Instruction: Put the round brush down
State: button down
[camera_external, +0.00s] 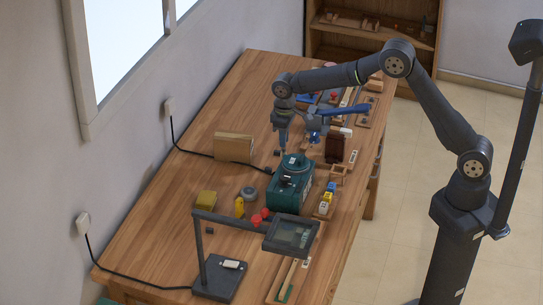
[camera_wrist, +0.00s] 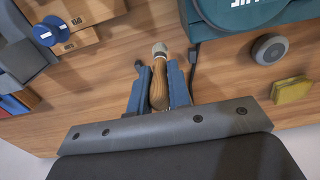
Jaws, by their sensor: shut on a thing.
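The round brush (camera_wrist: 158,82) shows in the wrist view, with a brown wooden handle and a pale round end pointing away from me. My gripper (camera_wrist: 158,78) is shut on it, with one blue finger on each side of the handle. In the external view my gripper (camera_external: 281,146) points down over the wooden table (camera_external: 187,190), behind the teal machine. The brush is too small to make out there. I cannot tell whether the brush touches the table.
The teal machine (camera_external: 290,185) stands close in front of my gripper. A wooden block (camera_external: 233,147) is to the left, with a black cable running by it. A grey round piece (camera_wrist: 269,49) and a yellow block (camera_wrist: 291,90) lie right in the wrist view. A lamp-like stand (camera_external: 219,277) occupies the near end.

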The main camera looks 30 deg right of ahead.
jog(key=shift+f, duration=1.65)
jog(key=shift+f, duration=0.2)
jog(key=c, duration=1.3)
grip_release()
jog(key=shift+c, duration=0.2)
notch_tip(320, 180, up, 11)
jog(key=shift+r, duration=0.7)
jog(key=shift+c, duration=1.2)
